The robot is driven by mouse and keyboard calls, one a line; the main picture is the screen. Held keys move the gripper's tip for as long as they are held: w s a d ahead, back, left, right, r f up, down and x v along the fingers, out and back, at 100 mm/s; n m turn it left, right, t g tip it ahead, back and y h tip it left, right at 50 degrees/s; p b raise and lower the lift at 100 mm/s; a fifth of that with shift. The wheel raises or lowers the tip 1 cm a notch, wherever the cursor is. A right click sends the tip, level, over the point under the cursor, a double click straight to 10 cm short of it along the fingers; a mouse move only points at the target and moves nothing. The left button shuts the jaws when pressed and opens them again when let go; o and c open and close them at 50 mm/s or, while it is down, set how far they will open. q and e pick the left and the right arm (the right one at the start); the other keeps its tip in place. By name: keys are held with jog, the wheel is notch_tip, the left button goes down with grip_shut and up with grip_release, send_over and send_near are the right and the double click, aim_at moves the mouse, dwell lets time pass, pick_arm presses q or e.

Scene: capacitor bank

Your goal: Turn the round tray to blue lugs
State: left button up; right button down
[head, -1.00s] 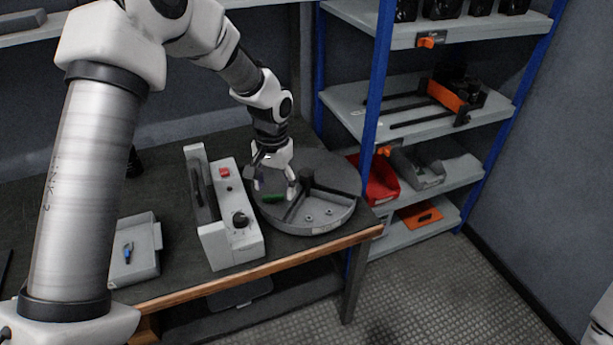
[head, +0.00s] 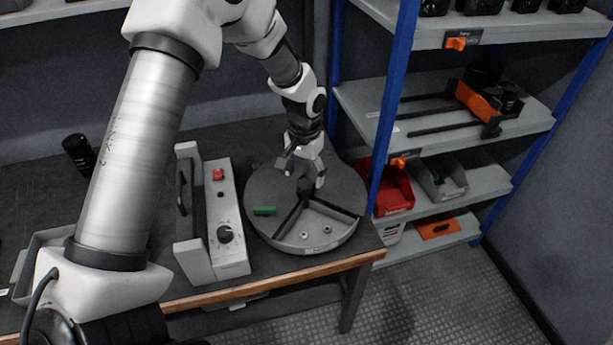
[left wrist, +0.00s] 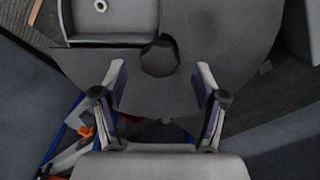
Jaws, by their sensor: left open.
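The round grey tray (head: 265,215) sits on the dark workbench, right of a control box. A walled compartment at its front right holds small light nut-like parts (head: 304,235). A dark central post (head: 305,186) stands at the tray's middle. My left gripper (head: 304,178) is over the back of the tray, close to the post. In the left wrist view the fingers (left wrist: 160,90) are apart with the post (left wrist: 159,57) just beyond them, and nothing is gripped. No blue lugs are discernible. My right gripper is not seen.
The grey control box (head: 226,235) with a red button and black knob stands close left of the tray. A blue-posted shelf (head: 385,120) with red bin (head: 393,190) stands to the right. A black cylinder (head: 78,154) is at the back left.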

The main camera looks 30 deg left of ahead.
aim_at(305, 196)
pick_arm(q)
jog(key=f, duration=0.2)
jog(key=shift+w+f, duration=0.3)
jog(key=shift+f, duration=0.1)
jog(key=shift+s+r, duration=0.15)
jog(key=shift+s, duration=0.05)
jog(key=shift+c, duration=0.3)
grip_shut()
